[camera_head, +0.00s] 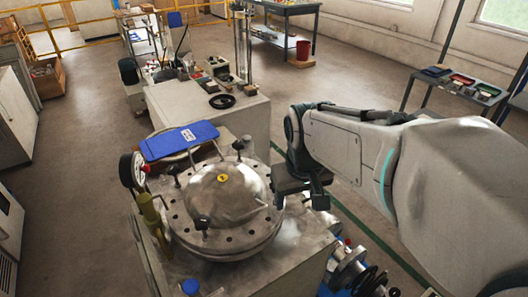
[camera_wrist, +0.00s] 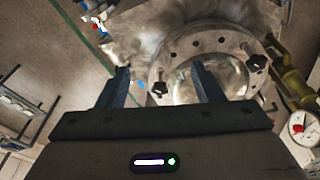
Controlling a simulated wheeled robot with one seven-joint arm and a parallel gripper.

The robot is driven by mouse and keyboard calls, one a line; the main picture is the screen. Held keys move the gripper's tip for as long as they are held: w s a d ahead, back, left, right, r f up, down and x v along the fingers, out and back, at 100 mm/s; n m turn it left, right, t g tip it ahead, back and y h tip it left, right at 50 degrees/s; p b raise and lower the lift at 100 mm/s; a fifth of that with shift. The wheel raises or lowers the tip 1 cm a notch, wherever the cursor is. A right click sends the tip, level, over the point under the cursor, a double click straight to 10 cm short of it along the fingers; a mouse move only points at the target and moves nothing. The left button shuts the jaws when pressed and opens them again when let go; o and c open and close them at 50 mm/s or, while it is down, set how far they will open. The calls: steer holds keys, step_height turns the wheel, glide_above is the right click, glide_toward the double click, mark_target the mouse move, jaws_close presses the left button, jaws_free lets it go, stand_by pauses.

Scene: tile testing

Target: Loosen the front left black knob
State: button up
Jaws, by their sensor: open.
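The front left black knob (camera_head: 203,222) stands on the near left rim of the round metal flange (camera_head: 222,246) around a domed lid (camera_head: 226,190). In the wrist view I take it to be the black knob (camera_wrist: 255,62) at the upper right, near the yellow cylinder. My gripper (camera_head: 301,198) is open and empty at the right side of the lid, apart from this knob. In the wrist view, my gripper (camera_wrist: 160,70) has its two fingers spread wide, and another black knob (camera_wrist: 160,87) shows between them. I cannot tell its depth relative to the fingertips.
More black knobs (camera_head: 175,171) stand at the far rim. A pressure gauge (camera_head: 131,170) and a yellow cylinder (camera_head: 148,210) stand left of the lid. A blue clipboard-like panel (camera_head: 180,140) lies behind. Valves (camera_head: 355,272) stick out at the lower right. Space above the lid is clear.

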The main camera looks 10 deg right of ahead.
steer(key=w+f+n+g+p, duration=0.2)
steer(key=w+n+p, duration=0.15)
steer(key=w, duration=1.65)
steer(key=f, duration=1.3)
steer(key=shift+s+d+f, duration=0.2)
steer(key=shift+d+f, duration=0.05)
steer(key=c, duration=1)
